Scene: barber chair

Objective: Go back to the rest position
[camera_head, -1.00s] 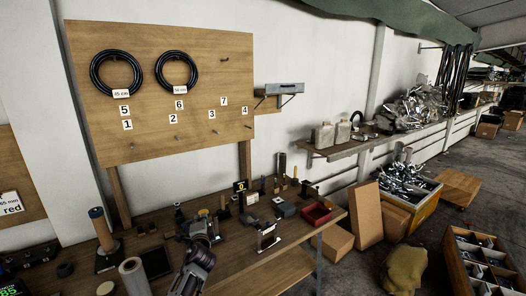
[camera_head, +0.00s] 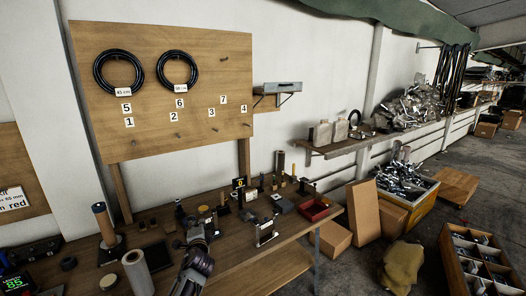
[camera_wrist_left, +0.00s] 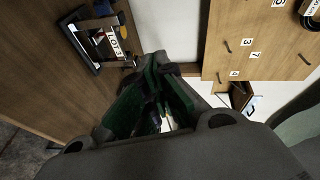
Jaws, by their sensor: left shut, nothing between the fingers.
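A dark metal holder with a label (camera_wrist_left: 103,38) is on the bench in the upper left of that view, apart from the fingers. My right gripper is not in view.
A pegboard (camera_head: 160,85) with two black cable coils stands behind the bench. Blocks, tools and a red bin (camera_head: 315,209) crowd the bench's back and right. A cylinder (camera_head: 137,271) stands left of my arm. Boxes and crates stand on the floor at right.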

